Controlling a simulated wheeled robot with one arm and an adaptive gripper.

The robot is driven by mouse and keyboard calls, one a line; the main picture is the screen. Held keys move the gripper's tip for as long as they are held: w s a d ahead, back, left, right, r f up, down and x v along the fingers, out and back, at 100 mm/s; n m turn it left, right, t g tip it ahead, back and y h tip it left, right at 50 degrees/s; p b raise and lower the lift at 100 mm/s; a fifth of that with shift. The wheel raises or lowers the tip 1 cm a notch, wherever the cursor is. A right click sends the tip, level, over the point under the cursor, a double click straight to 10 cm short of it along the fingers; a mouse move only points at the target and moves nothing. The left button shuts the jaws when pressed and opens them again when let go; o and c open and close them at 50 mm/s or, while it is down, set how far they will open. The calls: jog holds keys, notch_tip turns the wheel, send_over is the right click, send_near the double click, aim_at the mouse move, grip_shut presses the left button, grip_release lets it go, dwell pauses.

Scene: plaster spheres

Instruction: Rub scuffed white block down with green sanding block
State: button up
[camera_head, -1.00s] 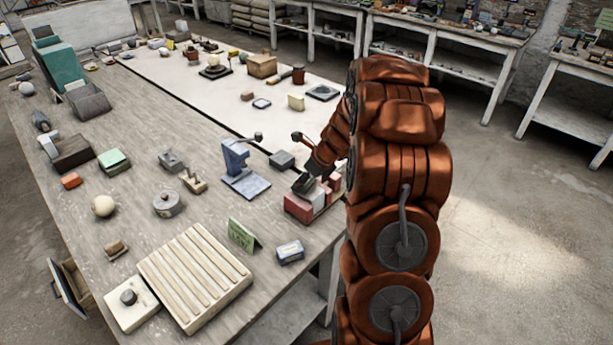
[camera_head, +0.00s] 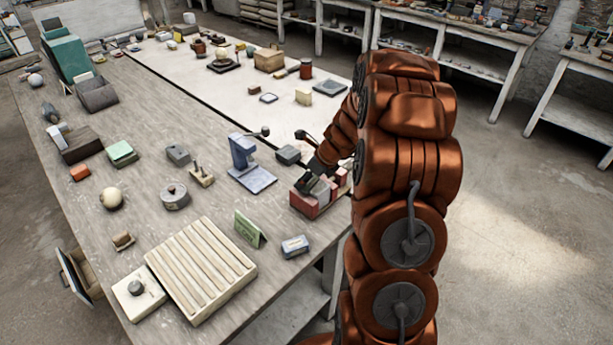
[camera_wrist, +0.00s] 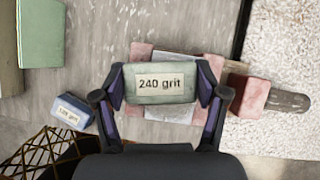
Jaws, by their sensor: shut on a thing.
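My gripper (camera_wrist: 161,90) is shut on the pale grey-green sanding block (camera_wrist: 160,94), labelled "240 grit", with a finger at each end. In the wrist view it lies over a pale block (camera_wrist: 168,114), apparently the scuffed white block, mostly hidden beneath it. Red vise jaws (camera_wrist: 250,94) flank the pale block. In the head view the red vise (camera_head: 307,205) stands near the table's right edge, and my gripper (camera_head: 306,182) is right above it. I cannot tell whether the sanding block touches the white block.
A blue block (camera_head: 295,246) with a grit label and a green card (camera_head: 250,230) stand nearby. A blue press-like stand (camera_head: 249,170) and a dark grey block (camera_head: 288,155) are behind the vise. A slatted board (camera_head: 201,268) lies at the front.

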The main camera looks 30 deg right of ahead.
aim_at(316, 179)
jog(key=shift+w+d+r+p, duration=0.25)
jog(key=shift+d+r+p, duration=0.35)
jog(key=shift+r, duration=0.05)
jog(key=shift+w+d, duration=0.1)
jog(key=shift+d, duration=0.1)
jog(key=shift+s+d, duration=0.2)
jog(key=shift+s, duration=0.5)
jog(key=shift+s+d, duration=0.15)
jog(key=shift+s, duration=0.55)
jog(key=shift+f+b, duration=0.4)
jog(key=shift+f, duration=0.3)
jog(key=shift+r, duration=0.15)
